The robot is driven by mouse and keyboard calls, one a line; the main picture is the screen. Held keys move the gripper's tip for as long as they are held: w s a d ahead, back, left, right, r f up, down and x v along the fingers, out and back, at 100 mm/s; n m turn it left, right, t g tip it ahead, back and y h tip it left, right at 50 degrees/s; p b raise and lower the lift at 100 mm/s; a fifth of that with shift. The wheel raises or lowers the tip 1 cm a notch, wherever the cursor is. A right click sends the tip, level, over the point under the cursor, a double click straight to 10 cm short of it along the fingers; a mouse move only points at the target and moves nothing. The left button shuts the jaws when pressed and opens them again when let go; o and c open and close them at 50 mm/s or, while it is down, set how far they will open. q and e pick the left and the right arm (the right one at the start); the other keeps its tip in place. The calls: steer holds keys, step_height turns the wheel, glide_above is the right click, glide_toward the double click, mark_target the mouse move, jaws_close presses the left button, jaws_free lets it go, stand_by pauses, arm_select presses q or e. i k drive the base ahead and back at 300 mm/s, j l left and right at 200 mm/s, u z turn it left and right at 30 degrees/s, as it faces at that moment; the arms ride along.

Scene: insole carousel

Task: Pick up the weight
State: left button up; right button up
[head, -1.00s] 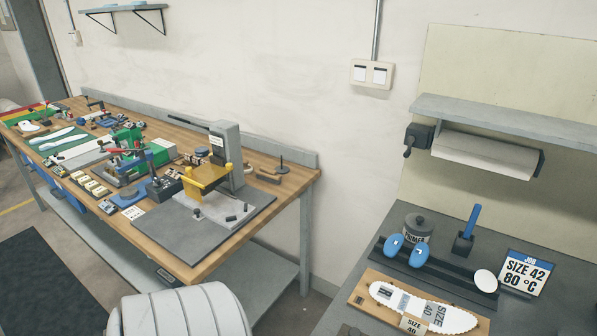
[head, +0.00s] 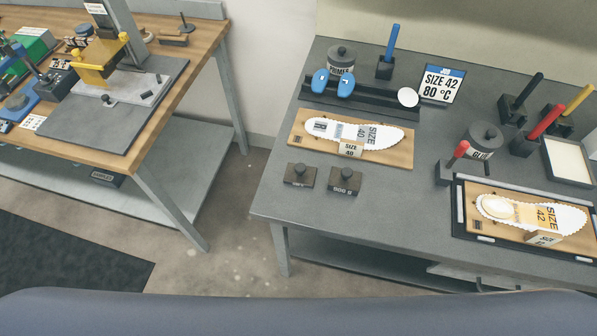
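Two small dark block weights with round knobs stand on the grey table (head: 270,195) in the head view, near its front left edge. The left weight (head: 299,177) has a label too small to read. The right weight (head: 345,182) appears marked 500 g. They stand apart from each other, just in front of the wooden board that carries the size 40 insole. Neither of my grippers shows in the view.
The board (head: 298,142) with a white insole (head: 355,133) lies behind the weights. A primer pot (head: 341,60), blue-handled tool (head: 391,45), sign (head: 442,84), glue pot (head: 482,142) and size 42 board (head: 480,222) stand around. A wooden workbench (head: 190,50) is at left, with floor between.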

mark_target(300, 174)
steer(key=u, duration=0.95)
steer(key=k+l+u, duration=0.6)
steer(key=k+u, duration=0.25)
steer(key=k, duration=0.35)
